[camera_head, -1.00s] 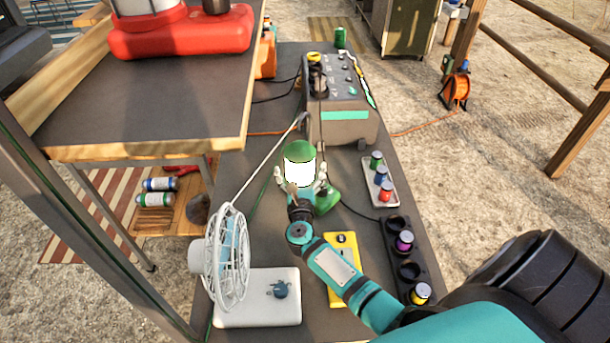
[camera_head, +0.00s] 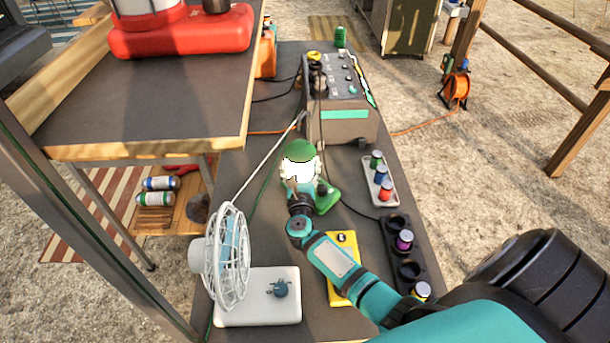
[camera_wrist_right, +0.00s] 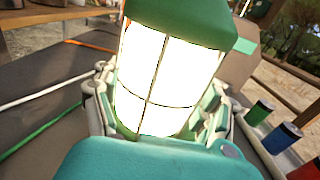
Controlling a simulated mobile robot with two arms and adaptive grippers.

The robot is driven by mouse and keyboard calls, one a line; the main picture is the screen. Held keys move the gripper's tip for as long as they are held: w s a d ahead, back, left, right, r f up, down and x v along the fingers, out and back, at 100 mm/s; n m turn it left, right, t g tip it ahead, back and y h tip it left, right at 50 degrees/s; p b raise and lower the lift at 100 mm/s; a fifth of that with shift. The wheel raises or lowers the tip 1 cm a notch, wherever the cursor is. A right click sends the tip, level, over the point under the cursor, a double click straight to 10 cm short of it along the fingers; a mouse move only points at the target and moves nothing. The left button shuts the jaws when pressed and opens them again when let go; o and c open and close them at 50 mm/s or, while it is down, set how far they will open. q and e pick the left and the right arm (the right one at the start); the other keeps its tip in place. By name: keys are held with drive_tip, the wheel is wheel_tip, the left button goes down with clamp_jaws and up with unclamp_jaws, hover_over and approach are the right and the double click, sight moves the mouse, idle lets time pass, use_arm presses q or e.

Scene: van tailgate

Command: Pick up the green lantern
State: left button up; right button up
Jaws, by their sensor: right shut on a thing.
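The green lantern (camera_head: 300,149), with a green cap and a bright white caged body, stands over the dark table in front of the grey machine. My right gripper (camera_head: 300,175) is shut around the lantern's body from the near side. In the right wrist view the lantern (camera_wrist_right: 165,75) fills the middle, slightly tilted in the picture, between the fingers of the gripper (camera_wrist_right: 158,118). Its bottom is hidden by the gripper, so I cannot tell whether it touches the table. My left gripper is not in view.
A green object (camera_head: 326,198) sits right beside the gripper. A white fan (camera_head: 228,257) stands at the left, and a grey machine (camera_head: 340,105) behind. A tray of small jars (camera_head: 380,180) and a dark holder (camera_head: 408,270) are at the right. A raised shelf (camera_head: 150,100) overhangs the left.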

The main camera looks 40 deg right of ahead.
drive_tip(key=shift+r, duration=0.4)
drive_tip(key=shift+c, duration=0.4)
wheel_tip(320, 180, up, 9)
drive_tip(key=p, duration=0.3)
drive_tip(key=shift+r, duration=0.2)
drive_tip(key=s+a+r+n+t+y, duration=0.1)
drive_tip(key=s+a+r+n+y, duration=0.15)
drive_tip(key=s+a, duration=0.45)
drive_tip(key=s+a+r+n+t+y, duration=0.15)
drive_tip(key=s+a+y, duration=0.3)
drive_tip(key=s, duration=0.45)
drive_tip(key=s+a+r+n+t+y, duration=0.1)
drive_tip(key=s+a+r+n+y, duration=0.15)
drive_tip(key=s+a, duration=0.5)
drive_tip(key=m+g+h, duration=0.4)
drive_tip(key=m+h, duration=0.3)
drive_tip(key=h, duration=0.3)
approach(300, 143)
drive_tip(key=shift+n+t+y, duration=0.25)
drive_tip(key=x, duration=0.3)
drive_tip(key=r+x, duration=0.1)
drive_tip(key=x, duration=0.5)
drive_tip(key=shift+w+d+r, duration=0.15)
drive_tip(key=shift+w+d, duration=0.1)
drive_tip(key=shift+d, duration=0.15)
